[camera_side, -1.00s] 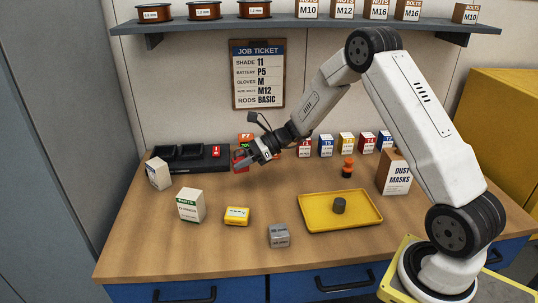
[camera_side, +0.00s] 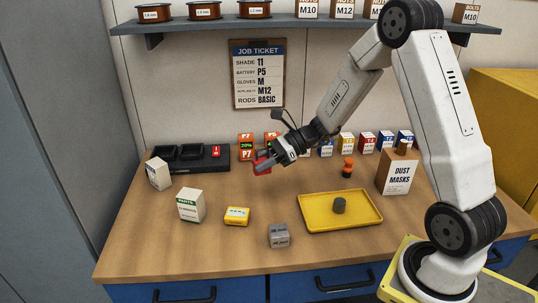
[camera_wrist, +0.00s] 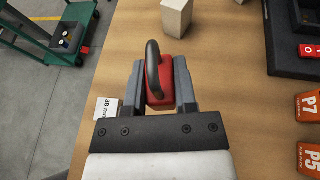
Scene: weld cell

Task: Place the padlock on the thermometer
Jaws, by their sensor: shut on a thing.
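A red padlock with a dark grey shackle (camera_wrist: 166,92) is clamped between the two fingers of my gripper (camera_wrist: 160,75) in the wrist view. In the side view my gripper (camera_side: 263,160) holds the red padlock (camera_side: 262,168) above the back middle of the bench, in front of the orange battery packs. I cannot pick out the thermometer for certain. A small yellow block with a white label (camera_side: 237,216) lies at the front middle, and an orange and black item (camera_side: 347,167) stands behind the tray.
A yellow tray (camera_side: 365,222) holds a dark cylinder (camera_side: 339,205). Orange battery packs (camera_side: 246,147) and a black charger (camera_side: 190,162) are at the back. The bench middle is clear.

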